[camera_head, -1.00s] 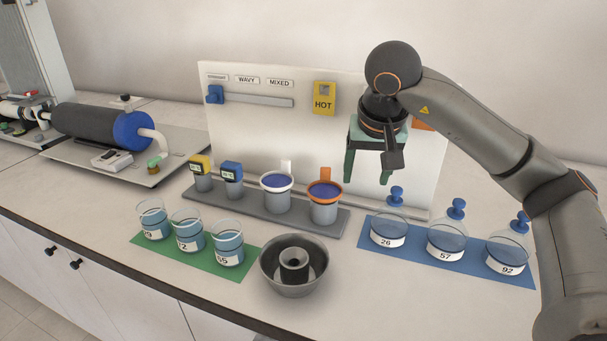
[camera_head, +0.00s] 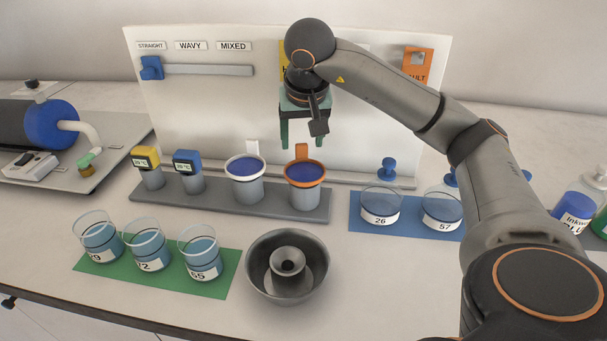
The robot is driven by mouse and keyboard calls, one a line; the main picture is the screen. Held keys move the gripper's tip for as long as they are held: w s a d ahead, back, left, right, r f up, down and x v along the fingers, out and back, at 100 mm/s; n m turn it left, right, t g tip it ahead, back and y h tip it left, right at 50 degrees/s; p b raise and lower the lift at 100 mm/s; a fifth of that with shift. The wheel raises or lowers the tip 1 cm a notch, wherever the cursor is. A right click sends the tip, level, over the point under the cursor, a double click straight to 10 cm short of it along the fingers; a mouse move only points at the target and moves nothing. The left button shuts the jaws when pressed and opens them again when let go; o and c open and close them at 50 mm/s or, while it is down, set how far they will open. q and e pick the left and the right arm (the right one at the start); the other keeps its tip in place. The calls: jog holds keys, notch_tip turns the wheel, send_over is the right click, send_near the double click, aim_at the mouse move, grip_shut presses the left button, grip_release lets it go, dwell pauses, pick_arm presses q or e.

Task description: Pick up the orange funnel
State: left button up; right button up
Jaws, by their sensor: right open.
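The orange funnel (camera_head: 304,174) has an orange rim, a blue inside and an upright orange tab at the back. It sits in a grey metal cup at the right end of the grey rack (camera_head: 215,203). My right gripper (camera_head: 301,143) is open and empty, its green fingers pointing down. In the picture it appears just above the funnel's tab, one finger to each side; whether it is directly over the tab in depth I cannot tell. My left gripper is not in view.
A white-rimmed funnel (camera_head: 245,167) stands left of the orange one, then blue (camera_head: 187,164) and yellow (camera_head: 146,159) gauges. A white board (camera_head: 210,105) stands behind.

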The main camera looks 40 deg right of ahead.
aim_at(302, 153)
jog(key=x, duration=0.5)
jog(key=shift+s+a+f, duration=0.1)
jog(key=shift+s+f, duration=0.05)
jog(key=shift+f, duration=0.3)
jog(key=shift+c, duration=0.2)
grip_shut()
